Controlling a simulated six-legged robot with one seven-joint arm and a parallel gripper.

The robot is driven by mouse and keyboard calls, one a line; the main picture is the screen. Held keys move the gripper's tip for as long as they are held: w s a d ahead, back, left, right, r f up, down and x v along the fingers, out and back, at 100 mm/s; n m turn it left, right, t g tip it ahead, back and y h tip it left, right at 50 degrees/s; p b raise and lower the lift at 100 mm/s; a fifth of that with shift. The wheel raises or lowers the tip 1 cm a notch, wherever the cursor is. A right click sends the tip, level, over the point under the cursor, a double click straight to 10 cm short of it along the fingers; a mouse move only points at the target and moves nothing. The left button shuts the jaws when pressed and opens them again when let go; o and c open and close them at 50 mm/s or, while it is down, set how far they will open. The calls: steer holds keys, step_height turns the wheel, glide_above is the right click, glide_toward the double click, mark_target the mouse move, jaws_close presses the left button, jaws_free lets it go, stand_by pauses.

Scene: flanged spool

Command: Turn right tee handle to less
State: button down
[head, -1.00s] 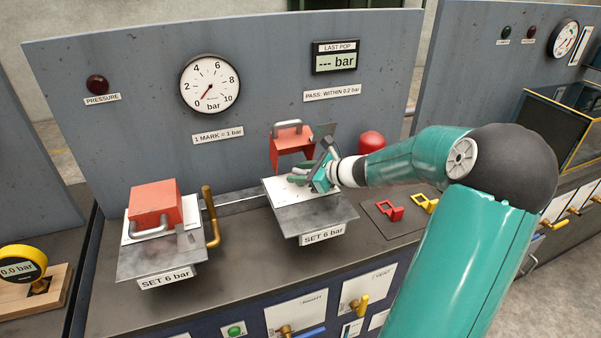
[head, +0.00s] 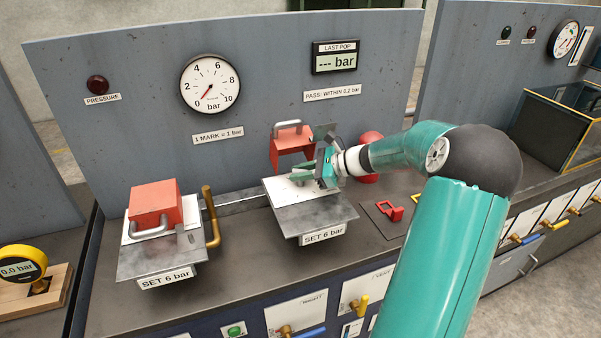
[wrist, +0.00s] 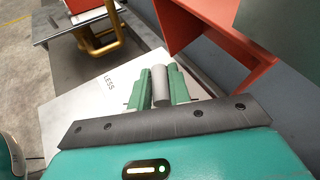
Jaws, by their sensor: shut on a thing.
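The right tee handle is a grey cylindrical bar (wrist: 160,87) between the two green fingers of my gripper (wrist: 158,86) in the wrist view. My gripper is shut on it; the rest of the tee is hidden. In the head view my gripper (head: 306,173) is over the right station's white plate (head: 281,191), below and in front of the raised red cover (head: 292,157). The printed word LESS (wrist: 109,83) shows on the white plate left of the fingers in the wrist view.
The raised red cover (wrist: 190,30) is close beside my gripper. The left station has a red cover (head: 155,203) lying down and a brass lever (head: 210,215). A red dome (head: 371,141) stands behind my wrist. The pressure dial (head: 210,84) reads near 0.

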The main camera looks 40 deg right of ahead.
steer(key=shift+n+g+y, duration=0.4)
steer(key=shift+n+g, duration=0.1)
steer(key=c, duration=1.3)
jaws_free()
steer(key=m+t+h, duration=0.3)
steer(key=m+h, duration=0.1)
steer(key=shift+s+d+m+h, duration=0.1)
steer(key=shift+s+m+h, duration=0.05)
steer(key=shift+m+h, duration=0.2)
steer(key=v, duration=1.3)
steer(key=shift+s+d, duration=0.15)
steer(key=shift+s, duration=0.1)
